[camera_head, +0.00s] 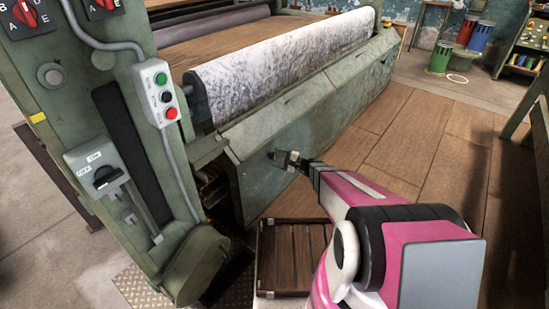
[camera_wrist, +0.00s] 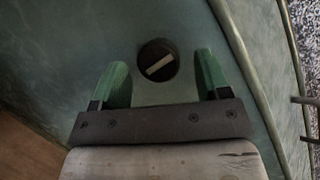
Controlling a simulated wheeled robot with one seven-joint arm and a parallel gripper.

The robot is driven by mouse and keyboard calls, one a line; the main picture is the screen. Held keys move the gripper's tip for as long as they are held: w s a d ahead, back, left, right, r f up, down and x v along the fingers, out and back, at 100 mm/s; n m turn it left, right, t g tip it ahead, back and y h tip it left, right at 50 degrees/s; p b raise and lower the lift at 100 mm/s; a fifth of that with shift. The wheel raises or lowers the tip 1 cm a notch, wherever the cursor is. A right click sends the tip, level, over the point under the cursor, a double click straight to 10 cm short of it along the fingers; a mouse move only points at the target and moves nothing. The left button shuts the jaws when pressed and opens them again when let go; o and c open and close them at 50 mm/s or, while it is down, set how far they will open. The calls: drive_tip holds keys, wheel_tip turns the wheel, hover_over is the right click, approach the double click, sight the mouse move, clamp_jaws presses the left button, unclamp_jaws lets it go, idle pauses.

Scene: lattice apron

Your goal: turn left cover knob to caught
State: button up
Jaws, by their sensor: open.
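The left cover knob (camera_wrist: 158,61) is a round black disc with a pale bar across it, tilted up to the right in the wrist view. It sits on the worn green cover (camera_head: 322,108), the long front panel below the roller. My gripper (camera_wrist: 161,62) is open, its two green fingers apart, one on each side of the knob in the picture. I cannot tell how far the fingertips stand from the panel. In the head view my gripper (camera_head: 284,157) is at the left part of the cover, and the knob cannot be made out clearly there.
A green machine post with a push-button box (camera_head: 161,93) and a black rotary switch (camera_head: 105,175) stands left of the cover. A slatted wooden platform (camera_head: 290,243) lies below my arm. Wooden floor (camera_head: 420,140) is clear to the right.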

drive_tip(key=v, duration=0.8)
drive_tip(key=shift+s+d, duration=0.2)
drive_tip(key=shift+d, duration=0.2)
drive_tip(key=s+r+n+g+h, duration=0.4)
drive_tip(key=s+n+g+h, duration=0.2)
drive_tip(key=s+h, duration=0.3)
drive_tip(key=s+d+r+n+h, duration=0.3)
drive_tip(key=s+d+r+h, duration=0.3)
drive_tip(key=d+r+h, duration=0.1)
drive_tip(key=shift+s+d+r+h, duration=0.25)
drive_tip(key=shift+d+r+h, duration=0.1)
drive_tip(key=shift+d+h, duration=0.55)
drive_tip(key=shift+a, duration=0.1)
